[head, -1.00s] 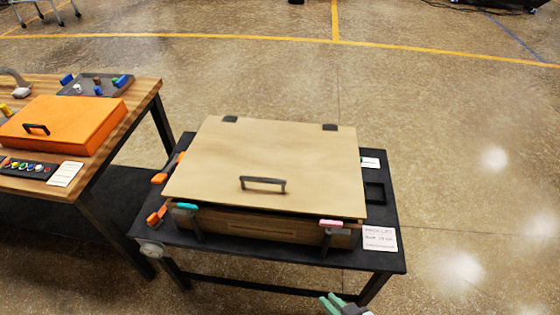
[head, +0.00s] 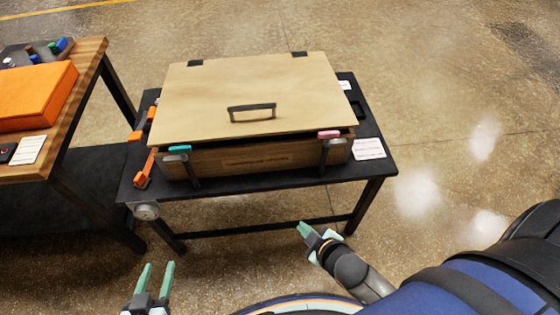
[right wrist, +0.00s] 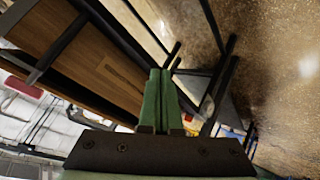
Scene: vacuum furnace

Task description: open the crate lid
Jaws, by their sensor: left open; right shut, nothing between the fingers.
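The crate (head: 245,160) is a brown wooden box on a black table. Its tan lid (head: 240,88) lies over it with a dark handle (head: 252,112) near the front edge and two dark hinges at the back. A teal-topped latch (head: 180,149) and a pink-topped latch (head: 329,135) sit at the front; a thin dark gap shows under the lid's front edge. My left gripper (head: 158,270) is open and empty, low in front of the table. My right gripper (head: 312,233) is shut and empty, below the table's front edge; its green fingers (right wrist: 160,95) touch in the right wrist view.
The black table (head: 290,183) holds orange clamps (head: 143,170) at the left and a white label card (head: 369,149) at the right. A wooden workbench (head: 90,65) with an orange case (head: 38,95) stands at the left. The floor at right is open.

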